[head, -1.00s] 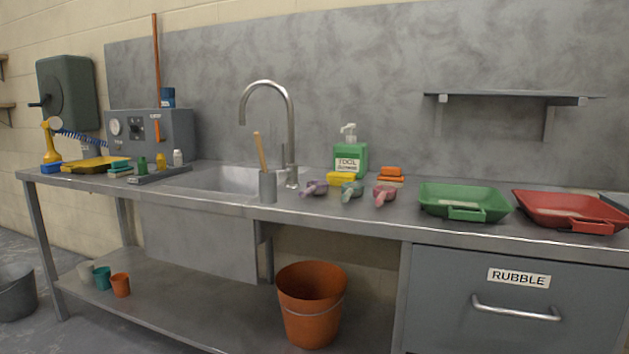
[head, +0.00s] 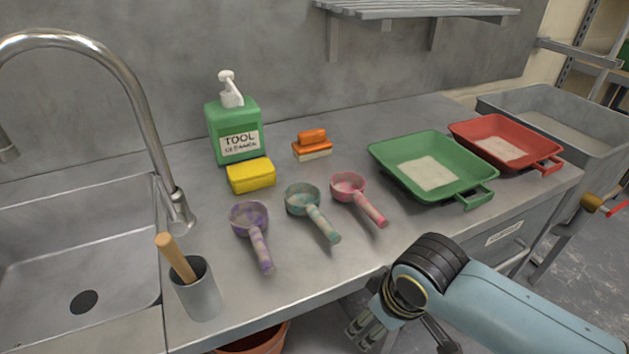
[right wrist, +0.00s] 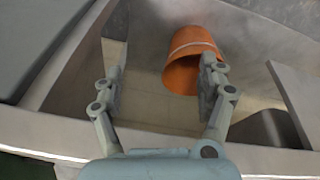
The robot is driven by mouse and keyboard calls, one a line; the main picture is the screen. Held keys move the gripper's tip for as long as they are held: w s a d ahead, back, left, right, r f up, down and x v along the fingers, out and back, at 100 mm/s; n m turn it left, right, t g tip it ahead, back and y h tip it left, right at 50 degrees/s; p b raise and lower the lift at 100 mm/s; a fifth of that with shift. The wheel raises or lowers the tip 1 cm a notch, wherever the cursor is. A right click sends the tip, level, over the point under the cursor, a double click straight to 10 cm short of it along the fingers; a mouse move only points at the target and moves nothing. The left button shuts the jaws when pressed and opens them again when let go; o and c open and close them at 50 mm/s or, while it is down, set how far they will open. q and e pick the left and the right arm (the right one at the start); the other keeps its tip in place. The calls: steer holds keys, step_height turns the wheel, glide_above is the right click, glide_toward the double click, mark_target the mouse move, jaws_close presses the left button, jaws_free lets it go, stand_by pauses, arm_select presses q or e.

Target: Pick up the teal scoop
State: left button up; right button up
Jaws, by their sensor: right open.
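The teal scoop (head: 312,208) lies on the steel counter in the head view, its cup toward the back and its handle toward the front right. It is between a purple scoop (head: 251,232) on the left and a pink scoop (head: 357,195) on the right. All three are smeared with grey. My right gripper (head: 357,335) is in front of the counter edge, low and apart from the scoops. In the right wrist view, its fingers (right wrist: 162,88) are spread apart with nothing between them. My left gripper is not in view.
A yellow sponge (head: 251,176) and green bottle (head: 234,128) stand behind the scoops. A green tray (head: 477,176) and red tray (head: 480,128) lie right. A grey cup (head: 198,290) with a wooden handle stands by the sink (head: 60,225). An orange bucket (right wrist: 180,75) is below.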

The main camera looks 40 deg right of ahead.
step_height(320, 180, up, 12)
steer(key=w+p, duration=0.1)
steer(key=p, duration=0.2)
steer(key=shift+t+y, duration=0.3)
steer(key=shift+t, duration=0.3)
steer(key=w+r, duration=0.1)
steer(key=w, duration=0.2)
steer(key=w+r+p, duration=0.1)
steer(key=w, duration=0.1)
steer(key=w+r, duration=0.1)
steer(key=w, duration=0.2)
steer(key=shift+w+r, duration=0.3)
steer(key=p, duration=0.2)
glide_toward(308, 197)
steer(key=shift+y, duration=0.3)
steer(key=x, duration=0.4)
steer(key=shift+w+f+b, duration=0.15)
steer(key=shift+f+b, duration=0.15)
steer(key=shift+b, duration=0.1)
steer(key=x, duration=0.6)
steer(key=shift+d, duration=0.15)
steer(key=shift+t, duration=0.3)
steer(key=shift+c, duration=0.2)
steer(key=shift+r, duration=0.1)
steer(key=c, duration=1)
